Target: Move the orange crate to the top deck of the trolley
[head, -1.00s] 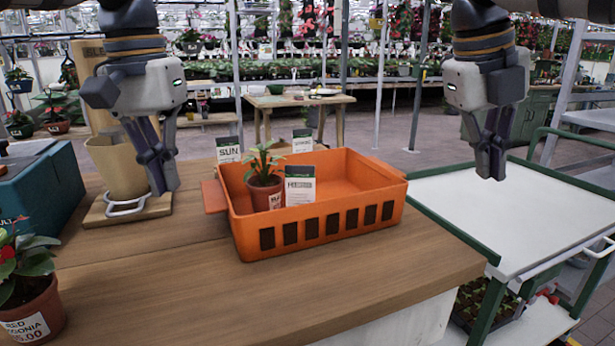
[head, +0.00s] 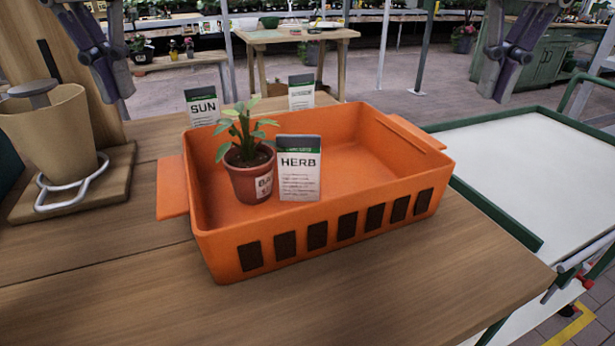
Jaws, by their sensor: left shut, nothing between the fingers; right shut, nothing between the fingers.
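The orange crate (head: 375,215) sits on the wooden table in the middle of the view, with a handle tab at each end. Inside it stand a small potted plant (head: 250,180) and a HERB card (head: 299,170). The trolley's white top deck (head: 540,165), with a green rim, is at the right and looks bare where visible. My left gripper (head: 118,92) is shut and empty, above and behind the crate's left end. My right gripper (head: 500,95) is shut and empty, above and to the right of the crate's right end. Neither touches the crate.
The wooden table (head: 110,290) is clear in front of the crate. A SUN card (head: 202,106) and another card (head: 301,92) stand behind the crate. The trolley adjoins the table's right edge.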

